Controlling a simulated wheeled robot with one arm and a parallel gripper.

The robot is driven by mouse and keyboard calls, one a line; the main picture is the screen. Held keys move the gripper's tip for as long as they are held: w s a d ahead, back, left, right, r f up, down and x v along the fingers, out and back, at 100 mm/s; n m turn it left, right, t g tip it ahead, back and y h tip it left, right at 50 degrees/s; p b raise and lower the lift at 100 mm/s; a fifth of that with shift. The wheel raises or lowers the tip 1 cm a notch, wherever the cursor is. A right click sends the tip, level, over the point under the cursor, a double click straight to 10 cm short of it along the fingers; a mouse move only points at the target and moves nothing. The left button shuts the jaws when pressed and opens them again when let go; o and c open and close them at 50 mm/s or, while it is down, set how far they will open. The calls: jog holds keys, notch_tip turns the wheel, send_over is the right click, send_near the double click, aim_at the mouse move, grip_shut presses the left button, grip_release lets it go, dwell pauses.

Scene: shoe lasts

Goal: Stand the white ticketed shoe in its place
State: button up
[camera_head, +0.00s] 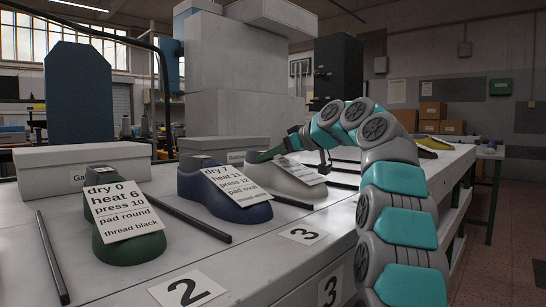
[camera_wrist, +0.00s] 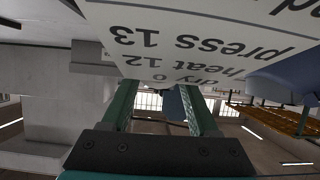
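In the wrist view, a large ticket (camera_wrist: 185,45) reading "dry 0, heat 12, press 13" upside down fills the top and hides the shoe. My gripper's green fingers (camera_wrist: 162,98) stand apart there, with only background visible between them. A green shoe (camera_head: 125,245) and a blue shoe (camera_head: 222,190) stand on the bench, each with a ticket.
Black rods (camera_head: 50,258) lie across the white bench (camera_head: 255,262). Number cards 2 (camera_head: 187,291) and 3 (camera_head: 301,234) lie near its front edge. Pale boxes (camera_head: 80,165) stand behind the shoes. A yellow object (camera_head: 434,143) is farther right.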

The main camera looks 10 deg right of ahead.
jog(key=shift+o, duration=1.2)
jog(key=shift+r, duration=0.15)
jog(key=v, duration=1.2)
jog(key=shift+p, duration=0.3)
notch_tip(320, 180, up, 4)
jog(key=p, duration=0.4)
jog(key=shift+r, duration=0.25)
